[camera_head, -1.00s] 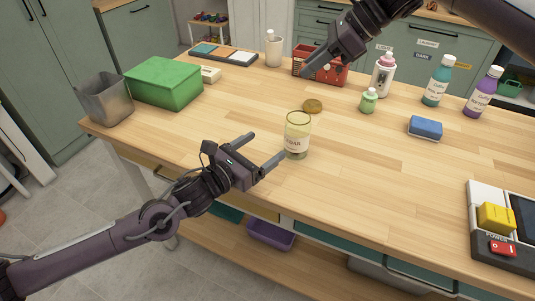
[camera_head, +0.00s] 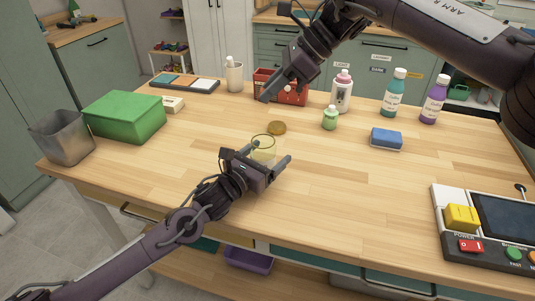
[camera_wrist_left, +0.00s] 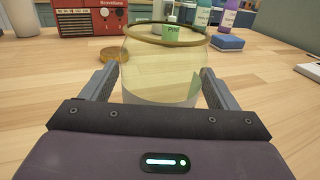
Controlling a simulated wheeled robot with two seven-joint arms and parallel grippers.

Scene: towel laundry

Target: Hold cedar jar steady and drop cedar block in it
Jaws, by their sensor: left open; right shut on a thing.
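The cedar jar (camera_head: 263,143) is clear yellowish glass, upright and open-topped on the wooden table. It also shows in the left wrist view (camera_wrist_left: 160,72), its lower part hidden by my gripper. My left gripper (camera_head: 267,153) is open, its fingers on either side of the jar, with small gaps visible. My right gripper (camera_head: 266,97) is shut, above the table beyond the jar and in front of the red box. The cedar block cannot be made out; the thing in the right gripper is hidden by its fingers. A round tan lid (camera_head: 277,128) lies just behind the jar.
A red box (camera_head: 292,95) and a small green bottle (camera_head: 330,120) stand behind the jar. A blue sponge (camera_head: 387,138) lies to the right. A green box (camera_head: 125,117) and a metal bin (camera_head: 62,138) are at the left. The front middle of the table is clear.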

